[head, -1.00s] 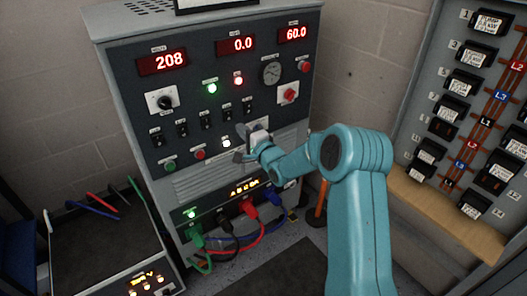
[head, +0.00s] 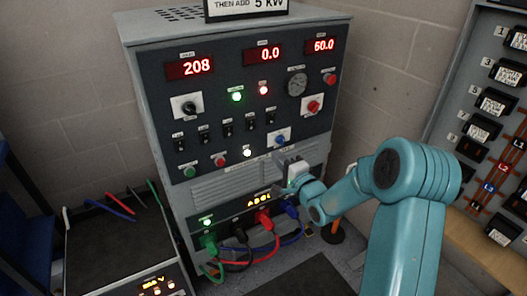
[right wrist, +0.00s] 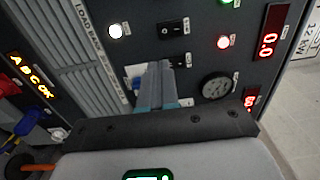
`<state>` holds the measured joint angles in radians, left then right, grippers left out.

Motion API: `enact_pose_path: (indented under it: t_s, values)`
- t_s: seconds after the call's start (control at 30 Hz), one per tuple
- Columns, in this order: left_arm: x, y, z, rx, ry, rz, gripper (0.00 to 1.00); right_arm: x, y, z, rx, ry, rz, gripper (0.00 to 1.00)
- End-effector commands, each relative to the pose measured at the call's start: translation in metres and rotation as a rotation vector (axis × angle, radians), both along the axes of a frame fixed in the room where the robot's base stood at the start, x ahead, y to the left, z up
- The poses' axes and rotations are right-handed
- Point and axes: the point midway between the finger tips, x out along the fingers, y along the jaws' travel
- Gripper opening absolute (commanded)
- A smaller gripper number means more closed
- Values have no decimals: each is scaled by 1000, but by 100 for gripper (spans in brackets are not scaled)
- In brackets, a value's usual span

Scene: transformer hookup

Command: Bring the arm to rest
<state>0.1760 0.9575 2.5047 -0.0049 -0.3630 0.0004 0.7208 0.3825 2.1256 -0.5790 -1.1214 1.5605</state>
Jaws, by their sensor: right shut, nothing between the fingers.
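My right arm comes in from the right of the head view. Its gripper (head: 280,172) is in front of the lower right part of the grey load bank cabinet (head: 136,75), near the vent slots. In the right wrist view the gripper (right wrist: 158,68) has its fingers together with nothing between them. The fingers overlap the panel near a blue knob, which shows in the head view (head: 281,140). I cannot tell the exact gap to the panel. My left gripper is not in view.
Green, black, red (head: 264,220) and blue plugs with cables sit at the cabinet's bottom. A bench unit (head: 120,245) with loose leads stands at the left. A breaker panel (head: 480,150) is on the right. An orange post (head: 336,228) stands beside the cabinet.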

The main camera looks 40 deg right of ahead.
Motion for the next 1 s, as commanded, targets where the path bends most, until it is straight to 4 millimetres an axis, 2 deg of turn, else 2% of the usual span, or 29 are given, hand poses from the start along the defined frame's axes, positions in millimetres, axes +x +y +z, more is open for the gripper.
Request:
enact_pose_path:
  t_s: [0.23, 0.33, 0.37, 0.47, 0.5, 0.53, 0.6, 0.67, 0.7, 0.77, 0.8, 0.87, 0.9, 1.0]
  values:
    - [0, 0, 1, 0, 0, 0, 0, 1, 2, 2, -1, -2, 4, 0]
    - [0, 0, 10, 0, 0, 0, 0, 14, 24, 8, 13, -2, 51, 0]
    - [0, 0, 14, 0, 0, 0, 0, 21, 37, 6, 25, 5, 77, 0]
    - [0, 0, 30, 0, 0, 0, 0, 41, 100, -14, 97, 59, 193, 0]
    - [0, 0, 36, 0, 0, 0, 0, 44, 130, -30, 140, 108, 233, 0]
    - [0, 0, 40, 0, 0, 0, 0, 44, 152, -44, 162, 155, 262, 0]
    - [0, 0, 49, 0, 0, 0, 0, 36, 201, -79, 174, 289, 325, 0]
    - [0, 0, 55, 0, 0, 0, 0, 21, 239, -110, 140, 418, 385, 0]
    - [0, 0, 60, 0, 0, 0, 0, 7, 263, -130, 103, 509, 431, 0]
    - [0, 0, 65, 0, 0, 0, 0, -21, 295, -159, 29, 649, 512, 0]
    - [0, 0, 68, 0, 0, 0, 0, -44, 314, -177, -33, 742, 575, 0]
    - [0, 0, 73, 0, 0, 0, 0, -82, 337, -201, -135, 881, 685, 0]
    - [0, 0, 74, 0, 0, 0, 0, -110, 349, -215, -211, 969, 770, 0]
    - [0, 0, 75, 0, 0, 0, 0, -178, 362, -240, -397, 1146, 1002, 0]
